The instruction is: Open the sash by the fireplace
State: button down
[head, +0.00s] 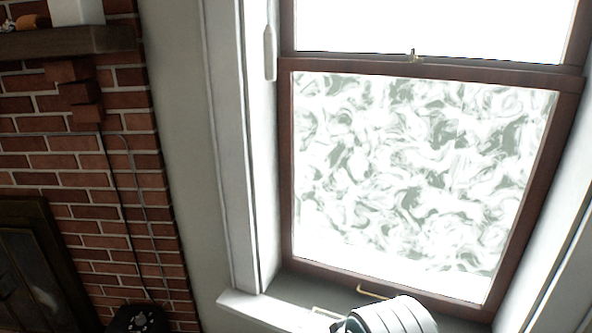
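The window's lower sash (284,170) has a dark reddish-brown frame around a pane with a swirled white and grey-green pattern. It appears to be down, with its bottom rail close to the white sill (245,305). A small brass handle (373,292) is on the bottom rail. A brass latch (413,56) sits at the meeting rail, below the bright upper pane (430,25). A white rounded link of my arm rises at the bottom edge and hides part of the sill just below the handle. My gripper cannot be made out.
A red brick fireplace wall (60,170) stands at the left, with a wooden mantel (60,42) and a dark firebox screen (35,265). A black object (140,318) is at the bottom. Thin cables hang on the bricks. White window trim (230,150) borders the sash.

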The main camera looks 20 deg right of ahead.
aim_at(569, 89)
jog(key=l+z, duration=0.2)
jog(key=l, duration=1.1)
jog(key=i, duration=0.05)
